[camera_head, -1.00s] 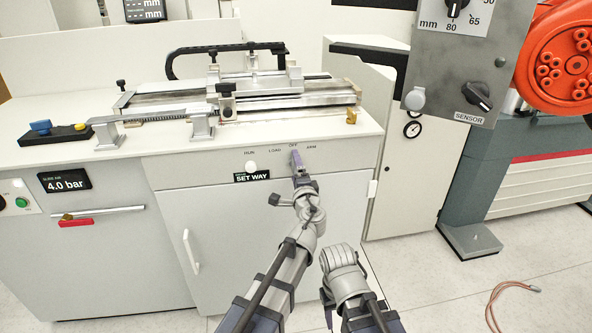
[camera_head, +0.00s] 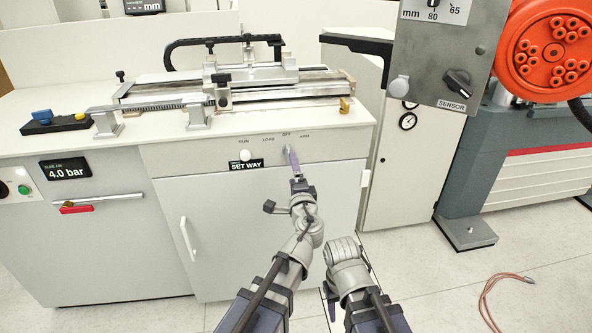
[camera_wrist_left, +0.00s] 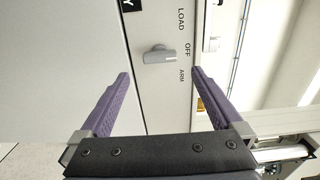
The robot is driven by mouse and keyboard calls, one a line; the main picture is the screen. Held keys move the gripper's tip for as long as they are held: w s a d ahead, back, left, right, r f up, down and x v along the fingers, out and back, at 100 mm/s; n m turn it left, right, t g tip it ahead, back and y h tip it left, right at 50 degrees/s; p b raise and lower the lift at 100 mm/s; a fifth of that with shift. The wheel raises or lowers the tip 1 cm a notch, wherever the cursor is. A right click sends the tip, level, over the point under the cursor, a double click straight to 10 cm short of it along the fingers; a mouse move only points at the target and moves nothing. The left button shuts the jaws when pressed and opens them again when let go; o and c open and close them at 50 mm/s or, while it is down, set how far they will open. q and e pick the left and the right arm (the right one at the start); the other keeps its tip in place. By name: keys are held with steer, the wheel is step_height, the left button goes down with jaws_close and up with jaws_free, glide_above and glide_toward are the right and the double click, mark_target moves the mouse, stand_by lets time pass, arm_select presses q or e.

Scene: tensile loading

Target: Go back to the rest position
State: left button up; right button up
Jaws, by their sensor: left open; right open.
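My left gripper (camera_head: 293,161) reaches up to the front panel of the white cabinet, just below the OFF label. In the left wrist view its two purple fingers (camera_wrist_left: 160,95) are spread wide, with nothing between them. A small grey selector knob (camera_wrist_left: 158,55) shows ahead of the fingers, beside the LOAD, OFF and ARM labels, clear of both. My right arm (camera_head: 345,252) is low in front of the cabinet, close to the left forearm. Its gripper is mostly hidden behind its own wrist, with nothing seen held.
The white cabinet (camera_head: 270,225) carries a metal slide fixture (camera_head: 240,92) on top. A grey control box (camera_head: 428,62) with a SENSOR knob and an orange disc (camera_head: 545,55) overhang at the right. A hose (camera_head: 487,300) lies on the otherwise clear floor at the right.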

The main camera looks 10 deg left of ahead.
arm_select(q)
steer(key=shift+w, duration=0.1)
steer(key=s+a+f+n+g+y, duration=0.1)
steer(key=s+a+f+n+g, duration=0.35)
steer(key=a+f, duration=0.2)
steer(key=s+a+f+n+g+y, duration=0.1)
steer(key=s+a+f+n+g, duration=0.35)
steer(key=a+f+n, duration=0.2)
steer(key=s+d+f+n+g+h, duration=0.45)
steer(key=s+f+g+h, duration=0.35)
steer(key=s, duration=0.4)
steer(key=s+d+r+m+p, duration=0.1)
steer(key=s+d+r+p, duration=0.1)
steer(key=d+r+p, duration=0.2)
steer(key=s+d+r+m+y+p, duration=0.1)
steer(key=d+r+p, duration=0.3)
steer(key=r+p, duration=0.6)
steer(key=s+d+r+m+y+p, duration=0.1)
steer(key=s+d+r+m+p, duration=0.1)
steer(key=r+p, duration=0.5)
steer(key=shift+s+d+m+p, duration=0.35)
steer(key=shift+s+d+p, duration=0.15)
steer(key=shift+d, duration=0.5)
